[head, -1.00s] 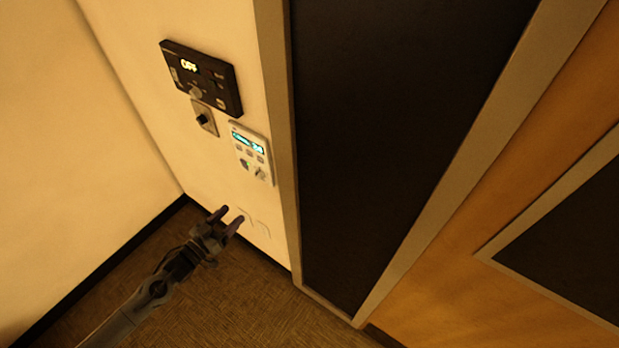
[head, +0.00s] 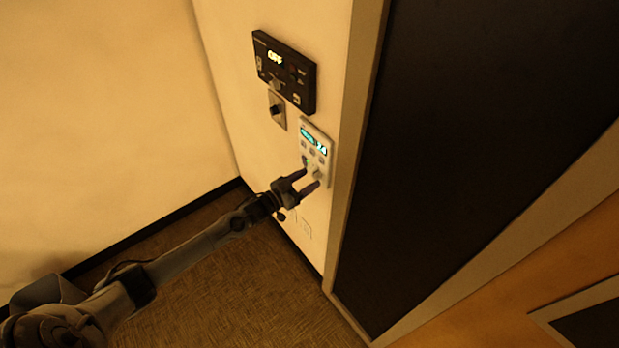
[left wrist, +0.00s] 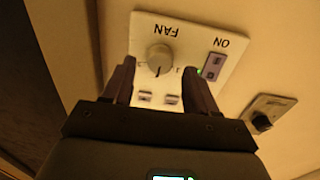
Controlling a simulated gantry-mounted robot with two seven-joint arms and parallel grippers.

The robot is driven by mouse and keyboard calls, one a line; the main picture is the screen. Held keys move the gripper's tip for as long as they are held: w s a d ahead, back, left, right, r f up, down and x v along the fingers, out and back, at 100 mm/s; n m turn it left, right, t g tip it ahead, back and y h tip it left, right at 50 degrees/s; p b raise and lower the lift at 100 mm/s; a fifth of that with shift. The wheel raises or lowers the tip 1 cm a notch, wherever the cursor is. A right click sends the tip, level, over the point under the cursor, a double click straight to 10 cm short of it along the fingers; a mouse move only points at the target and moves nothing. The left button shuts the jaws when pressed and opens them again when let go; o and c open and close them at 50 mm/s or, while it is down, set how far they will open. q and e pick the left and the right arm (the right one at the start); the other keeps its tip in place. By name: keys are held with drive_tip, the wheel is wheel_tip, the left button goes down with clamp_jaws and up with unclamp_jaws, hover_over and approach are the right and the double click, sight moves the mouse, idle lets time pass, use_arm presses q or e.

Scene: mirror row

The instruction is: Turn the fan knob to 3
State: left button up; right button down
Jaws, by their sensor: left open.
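The fan knob (left wrist: 159,58) is a round grey knob on a white panel marked FAN, seen upside down in the left wrist view. In the head view it is a small pale knob (head: 317,174) low on the white control panel (head: 325,148) with a lit cyan display. My left gripper (head: 310,178) is open at the panel's lower part. In the left wrist view its two fingers (left wrist: 158,72) lie on either side of the knob, with gaps showing; I cannot tell how deep they reach. The numbers around the knob are too small to read. My right gripper is not in view.
An ON switch (left wrist: 214,66) with a green light sits beside the knob. A small plate with a dark knob (head: 277,110) and a black panel reading OFF (head: 284,72) are above left. A door frame (head: 352,150) stands close on the right.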

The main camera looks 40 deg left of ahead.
use_arm(q)
drive_tip(key=shift+w+d, duration=0.2)
drive_tip(key=shift+w, duration=0.5)
drive_tip(key=c, duration=1.1)
